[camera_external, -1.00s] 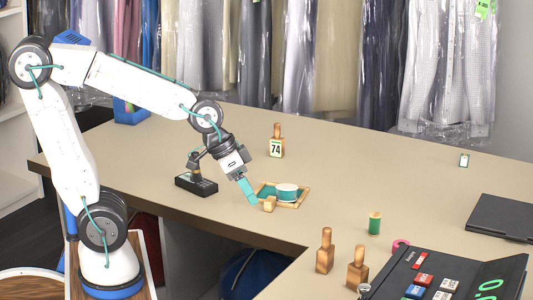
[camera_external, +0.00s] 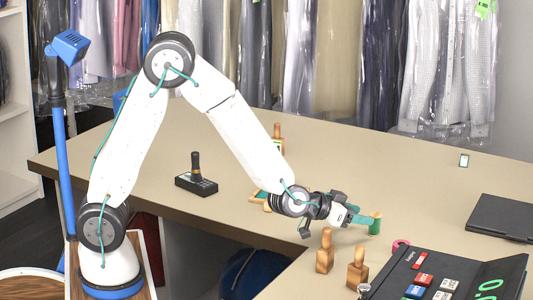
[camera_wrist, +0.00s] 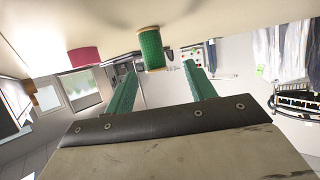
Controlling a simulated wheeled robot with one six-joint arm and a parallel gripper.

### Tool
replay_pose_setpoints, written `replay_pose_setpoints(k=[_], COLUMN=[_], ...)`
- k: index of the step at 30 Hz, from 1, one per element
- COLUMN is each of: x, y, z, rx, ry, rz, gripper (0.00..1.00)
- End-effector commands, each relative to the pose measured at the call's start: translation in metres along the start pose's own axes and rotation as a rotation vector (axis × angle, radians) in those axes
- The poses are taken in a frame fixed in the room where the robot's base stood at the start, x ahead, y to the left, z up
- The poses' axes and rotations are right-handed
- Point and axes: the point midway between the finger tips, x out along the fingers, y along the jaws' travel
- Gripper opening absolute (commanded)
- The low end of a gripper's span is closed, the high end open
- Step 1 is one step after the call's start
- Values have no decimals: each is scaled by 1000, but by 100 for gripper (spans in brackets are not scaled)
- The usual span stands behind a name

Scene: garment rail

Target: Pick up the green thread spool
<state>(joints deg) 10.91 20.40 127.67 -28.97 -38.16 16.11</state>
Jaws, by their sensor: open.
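The green thread spool (camera_external: 375,224) stands upright on the counter near its right part, with a pale wooden top rim. My gripper (camera_external: 363,219) is low over the counter, reaching right, with its teal fingers at the spool's left side. In the wrist view the spool (camera_wrist: 151,48) shows ahead, between the lines of the two open green fingers (camera_wrist: 160,69). I cannot tell whether either finger touches the spool or how far it sits between them.
A pink ring (camera_external: 400,244) lies just right of the spool; it shows left in the wrist view (camera_wrist: 83,57). Two wooden stamps (camera_external: 325,252) stand in front. The counter behind the spool is clear.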

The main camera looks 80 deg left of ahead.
Motion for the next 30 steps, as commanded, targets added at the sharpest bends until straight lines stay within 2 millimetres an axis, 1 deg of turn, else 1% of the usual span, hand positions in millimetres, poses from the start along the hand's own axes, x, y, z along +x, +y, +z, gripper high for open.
replay_pose_setpoints(k=[9, 11, 14, 20, 23, 24, 25, 26, 30], x=[44, 50, 55, 56, 55, 55, 55, 55, 55], y=[7, 7, 7, 8, 8, 8, 8, 8, 8], z=[-4, -5, -5, -5, -5, -5, -5, -5, -5], rx=[0, 0, 1, 0, 0, 0, 0, 0, 0], ry=[-3, -1, -2, -1, -2, -2, -2, -2, -2], rz=[-1, 0, 1, 1, 1, 1, 1, 1, 1], gripper=[55, 55, 55, 55, 30, 19, 10, 7, 7])
